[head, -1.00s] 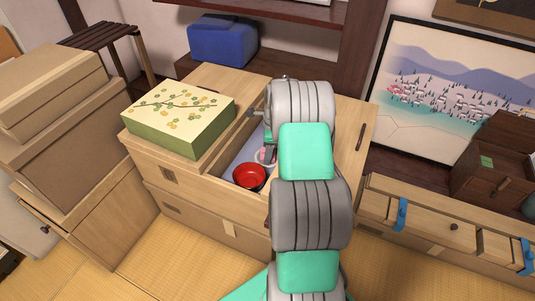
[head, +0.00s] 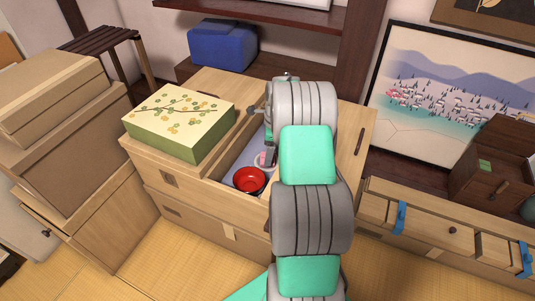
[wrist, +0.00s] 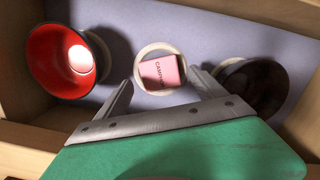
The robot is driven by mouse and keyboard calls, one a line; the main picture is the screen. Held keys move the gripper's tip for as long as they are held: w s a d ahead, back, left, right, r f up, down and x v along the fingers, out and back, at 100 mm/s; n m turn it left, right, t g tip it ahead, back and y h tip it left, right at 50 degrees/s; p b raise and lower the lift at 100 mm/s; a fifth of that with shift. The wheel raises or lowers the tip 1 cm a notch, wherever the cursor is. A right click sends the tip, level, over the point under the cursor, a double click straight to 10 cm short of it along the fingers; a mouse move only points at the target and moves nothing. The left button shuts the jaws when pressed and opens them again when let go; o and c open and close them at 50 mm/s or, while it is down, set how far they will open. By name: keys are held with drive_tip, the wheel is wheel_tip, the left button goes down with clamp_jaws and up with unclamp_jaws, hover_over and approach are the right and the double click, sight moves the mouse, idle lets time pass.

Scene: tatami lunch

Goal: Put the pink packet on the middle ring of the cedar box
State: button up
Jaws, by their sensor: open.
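The pink packet (wrist: 160,72) lies flat within the outline of a pale round ring (wrist: 168,47) in the wrist view. The ring is the middle one of three round things in the open cedar box (head: 217,172). In the head view, the packet (head: 262,159) and ring show only partly beside my arm. My gripper (wrist: 161,79) is open, its fingers apart on either side of the packet, with nothing held between them. Whether the fingertips touch the ring is unclear.
A red bowl (wrist: 62,62) is left of the ring, and a dark bowl (wrist: 255,88) is right of it. Wooden walls (wrist: 265,12) enclose them. A green floral box (head: 180,118) stands on the box's left part. A blue case (head: 222,42) is behind.

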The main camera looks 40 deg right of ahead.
wheel_tip(320, 180, up, 9)
drive_tip(key=p, duration=0.3)
drive_tip(key=s+a+r+n, duration=0.3)
drive_tip(key=a+r+n, duration=0.45)
drive_tip(key=a, duration=0.35)
drive_tip(key=s+a+n+t+h, duration=0.1)
drive_tip(key=s+a+n, duration=1.4)
drive_tip(key=s+n, duration=0.2)
drive_tip(key=shift+s+a+r+n, duration=0.15)
drive_tip(key=shift+s+a+n, duration=0.1)
drive_tip(key=shift+a+n, duration=0.2)
